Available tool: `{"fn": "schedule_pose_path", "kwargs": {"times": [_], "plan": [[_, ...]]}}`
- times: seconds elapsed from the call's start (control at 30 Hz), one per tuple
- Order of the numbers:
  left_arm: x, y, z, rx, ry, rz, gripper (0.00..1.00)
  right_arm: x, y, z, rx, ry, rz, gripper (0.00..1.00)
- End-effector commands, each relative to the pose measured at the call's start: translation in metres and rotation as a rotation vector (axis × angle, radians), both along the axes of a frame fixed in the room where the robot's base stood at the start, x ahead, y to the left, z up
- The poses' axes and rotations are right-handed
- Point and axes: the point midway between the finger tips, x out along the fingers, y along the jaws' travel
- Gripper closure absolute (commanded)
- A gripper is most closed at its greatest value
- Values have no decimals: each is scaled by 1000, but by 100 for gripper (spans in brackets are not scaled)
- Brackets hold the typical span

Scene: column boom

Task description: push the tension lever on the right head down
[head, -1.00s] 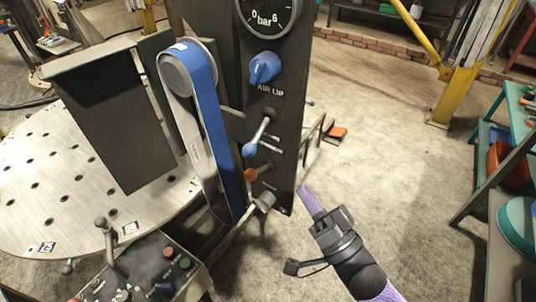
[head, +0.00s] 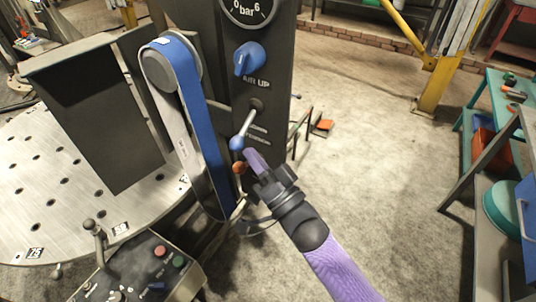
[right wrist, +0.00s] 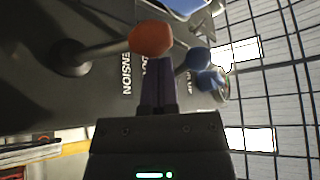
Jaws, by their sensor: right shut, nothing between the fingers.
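The right head is a dark column panel (head: 272,95) with a blue-ball lever (head: 237,143) above an orange-ball lever (head: 239,168). Both levers tilt down and left. My left gripper is out of view.
A blue belt (head: 200,120) runs down just left of the levers. A blue AIR UP knob (head: 249,58) and a gauge (head: 247,8) sit above. A control box (head: 140,275) and a round perforated table (head: 60,190) are at left. The floor at right is clear up to shelving.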

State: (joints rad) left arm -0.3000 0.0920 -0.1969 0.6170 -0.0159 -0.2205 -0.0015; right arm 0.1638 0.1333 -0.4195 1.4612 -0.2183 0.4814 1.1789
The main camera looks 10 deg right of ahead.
Motion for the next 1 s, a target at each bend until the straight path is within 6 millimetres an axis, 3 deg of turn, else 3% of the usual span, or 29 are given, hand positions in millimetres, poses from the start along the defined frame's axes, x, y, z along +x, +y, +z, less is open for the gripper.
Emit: {"fn": "schedule_pose_path", "kwargs": {"times": [0.47, 1.0], "plan": [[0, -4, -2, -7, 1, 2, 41, -4, 4, -7, -1, -1, 0, 100], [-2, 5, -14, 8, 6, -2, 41, -7, 6, -13, -57, -76, 0, 100]]}}
